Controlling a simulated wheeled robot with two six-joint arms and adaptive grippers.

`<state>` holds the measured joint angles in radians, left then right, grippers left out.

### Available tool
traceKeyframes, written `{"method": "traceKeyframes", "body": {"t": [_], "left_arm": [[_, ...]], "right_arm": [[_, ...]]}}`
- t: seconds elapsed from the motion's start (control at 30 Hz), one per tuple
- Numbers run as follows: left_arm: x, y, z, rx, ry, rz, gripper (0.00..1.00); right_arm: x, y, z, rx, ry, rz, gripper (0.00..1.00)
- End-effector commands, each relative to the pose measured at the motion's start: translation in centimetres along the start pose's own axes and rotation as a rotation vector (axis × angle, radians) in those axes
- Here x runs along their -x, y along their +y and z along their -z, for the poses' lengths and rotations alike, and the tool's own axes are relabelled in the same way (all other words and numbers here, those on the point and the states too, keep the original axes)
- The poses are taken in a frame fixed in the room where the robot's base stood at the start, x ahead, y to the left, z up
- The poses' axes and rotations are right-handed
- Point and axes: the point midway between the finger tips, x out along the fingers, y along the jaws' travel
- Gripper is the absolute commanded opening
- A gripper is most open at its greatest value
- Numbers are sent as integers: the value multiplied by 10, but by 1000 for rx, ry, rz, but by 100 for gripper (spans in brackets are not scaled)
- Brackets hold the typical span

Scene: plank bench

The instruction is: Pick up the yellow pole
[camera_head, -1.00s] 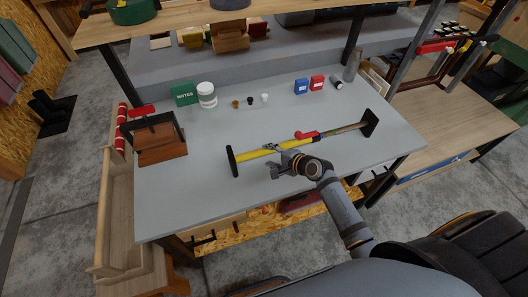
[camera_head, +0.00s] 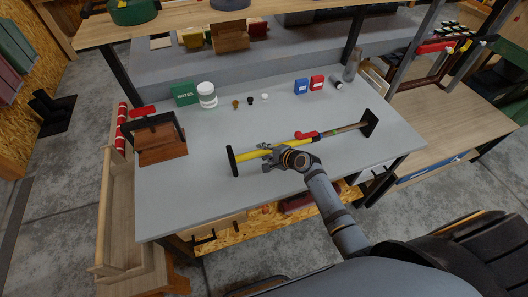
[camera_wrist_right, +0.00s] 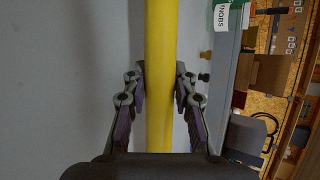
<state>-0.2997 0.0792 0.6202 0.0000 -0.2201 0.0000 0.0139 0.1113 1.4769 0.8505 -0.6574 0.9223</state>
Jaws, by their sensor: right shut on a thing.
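The yellow pole (camera_head: 249,155) lies across the front half of the grey bench, with a black pad at each end, a red handle near its middle and a bare metal rod on its right part. My right gripper (camera_head: 267,154) is at the yellow part, left of the red handle. In the right wrist view the yellow pole (camera_wrist_right: 161,80) runs up between the two fingers of the right gripper (camera_wrist_right: 160,90), which are shut on it. The pole appears to rest on the bench still. My left gripper is not in view.
The grey bench top (camera_head: 200,195) is clear in front of the pole.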

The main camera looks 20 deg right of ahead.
Motion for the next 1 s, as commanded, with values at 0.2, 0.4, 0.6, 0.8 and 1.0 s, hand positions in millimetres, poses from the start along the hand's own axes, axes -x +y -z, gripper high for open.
{"method": "traceKeyframes", "body": {"t": [0.2,0.4,0.6,0.8,1.0], "left_arm": [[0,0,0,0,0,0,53],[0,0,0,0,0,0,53],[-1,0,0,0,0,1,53],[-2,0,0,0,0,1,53],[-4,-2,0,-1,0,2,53]], "right_arm": [[0,-1,0,0,0,2,0],[0,-1,0,0,0,2,0],[6,-12,-2,4,0,5,0],[35,-35,-1,10,3,3,0],[92,-59,10,17,2,-2,0]]}}
